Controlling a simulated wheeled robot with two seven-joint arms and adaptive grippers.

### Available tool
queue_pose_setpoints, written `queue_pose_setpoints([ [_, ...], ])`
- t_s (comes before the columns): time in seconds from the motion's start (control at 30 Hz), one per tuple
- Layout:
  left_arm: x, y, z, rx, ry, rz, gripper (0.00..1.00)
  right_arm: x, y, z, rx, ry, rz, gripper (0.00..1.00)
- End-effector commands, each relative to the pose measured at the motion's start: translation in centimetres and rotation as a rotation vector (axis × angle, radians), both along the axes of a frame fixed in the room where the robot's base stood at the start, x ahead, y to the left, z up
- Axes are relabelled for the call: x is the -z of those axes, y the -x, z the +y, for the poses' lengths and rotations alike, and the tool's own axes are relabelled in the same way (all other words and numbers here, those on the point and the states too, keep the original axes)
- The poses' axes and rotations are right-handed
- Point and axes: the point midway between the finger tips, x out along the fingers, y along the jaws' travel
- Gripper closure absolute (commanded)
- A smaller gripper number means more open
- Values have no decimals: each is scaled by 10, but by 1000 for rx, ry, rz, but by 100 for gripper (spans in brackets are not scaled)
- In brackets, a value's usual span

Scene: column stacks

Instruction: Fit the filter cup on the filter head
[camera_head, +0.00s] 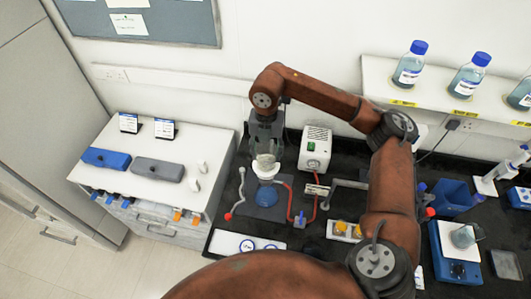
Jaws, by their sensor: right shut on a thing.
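My right gripper (266,146) reaches in from the right and points down over the black bench. It is shut on the clear filter cup (265,161) and holds it upright. The white filter head (267,173) sits directly below the cup, on top of a flask with a bluish lower part (267,195). From this angle the cup overlaps the head, and I cannot tell whether they touch. My left gripper is not in view.
A white pump box (315,148) stands right of the flask, with red tubing (291,205) nearby. A white cabinet (128,178) with blue and grey cases is at the left. Blue-capped bottles (411,64) stand on the shelf. A blue scale (447,262) is at the right.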

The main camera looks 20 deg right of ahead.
Motion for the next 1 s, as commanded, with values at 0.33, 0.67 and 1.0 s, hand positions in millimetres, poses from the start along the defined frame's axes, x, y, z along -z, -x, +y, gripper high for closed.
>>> queue_pose_setpoints([
  [0.33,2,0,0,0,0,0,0,2,0,0,0,0,0,79],
  [0.67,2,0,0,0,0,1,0,2,0,0,0,0,0,38],
  [1.0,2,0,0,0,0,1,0,2,0,0,0,0,0,28],
])
